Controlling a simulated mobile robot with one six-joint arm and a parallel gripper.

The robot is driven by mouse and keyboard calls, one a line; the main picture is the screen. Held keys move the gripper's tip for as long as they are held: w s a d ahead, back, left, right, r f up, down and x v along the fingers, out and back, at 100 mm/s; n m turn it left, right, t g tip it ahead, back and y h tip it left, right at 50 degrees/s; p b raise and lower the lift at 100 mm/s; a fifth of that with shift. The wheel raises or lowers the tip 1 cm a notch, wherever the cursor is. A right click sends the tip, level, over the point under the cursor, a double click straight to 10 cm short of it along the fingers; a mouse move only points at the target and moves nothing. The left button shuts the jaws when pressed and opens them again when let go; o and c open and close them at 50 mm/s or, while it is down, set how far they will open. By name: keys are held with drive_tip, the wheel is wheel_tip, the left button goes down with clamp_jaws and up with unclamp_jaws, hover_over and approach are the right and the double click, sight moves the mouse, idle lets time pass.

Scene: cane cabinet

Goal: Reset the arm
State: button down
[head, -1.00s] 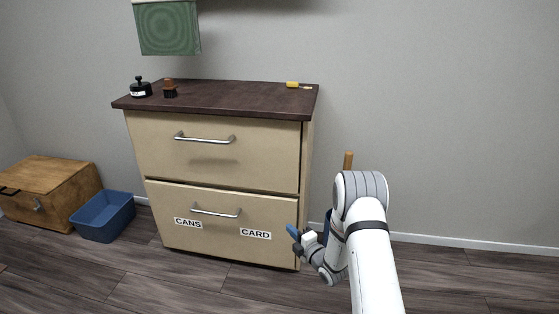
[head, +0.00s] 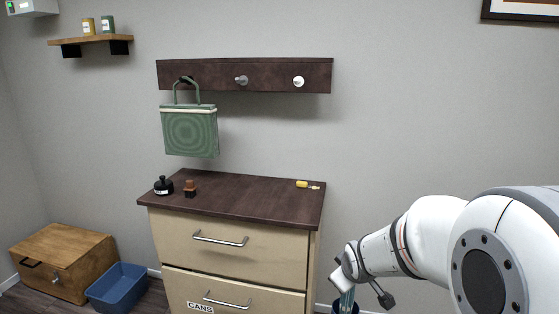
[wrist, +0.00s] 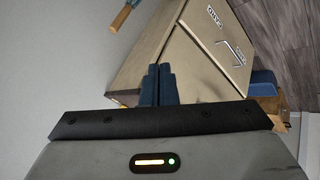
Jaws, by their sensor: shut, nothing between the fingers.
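My gripper (head: 347,298) is low at the right of the cabinet in the head view, beneath my white arm, and its fingers are partly cut off by the frame's lower edge. In the wrist view, the two blue fingers (wrist: 159,72) are pressed together with nothing between them. The cream cabinet (head: 232,245) has a dark top and two drawers with metal handles, both closed. The gripper looks apart from the cabinet's side, though the exact gap cannot be told.
A green bag (head: 190,132) hangs from a dark peg rail (head: 210,75). Black (head: 163,186) and brown (head: 190,189) stamps and a yellow-handled item (head: 302,184) lie on the cabinet top. A blue bin (head: 119,289) and wooden chest (head: 65,262) stand left. A wood-tipped object (wrist: 121,18) shows in the wrist view.

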drive_tip(key=s+r+m+g+p, duration=0.1)
drive_tip(key=s+r+m+p, duration=0.1)
drive_tip(key=s, duration=0.5)
drive_tip(key=s+a+r+m+g+p, duration=0.1)
drive_tip(key=s+r+m+g+p, duration=0.1)
drive_tip(key=s+r, duration=0.5)
drive_tip(key=s+r+m+g+p, duration=0.2)
drive_tip(key=s+r+m+p, duration=0.1)
drive_tip(key=s, duration=0.6)
wheel_tip(320, 180, up, 2)
drive_tip(key=shift+a+r+m+y+p, duration=0.1)
drive_tip(key=shift+a+m+y+p, duration=0.2)
drive_tip(key=shift+p, duration=0.6)
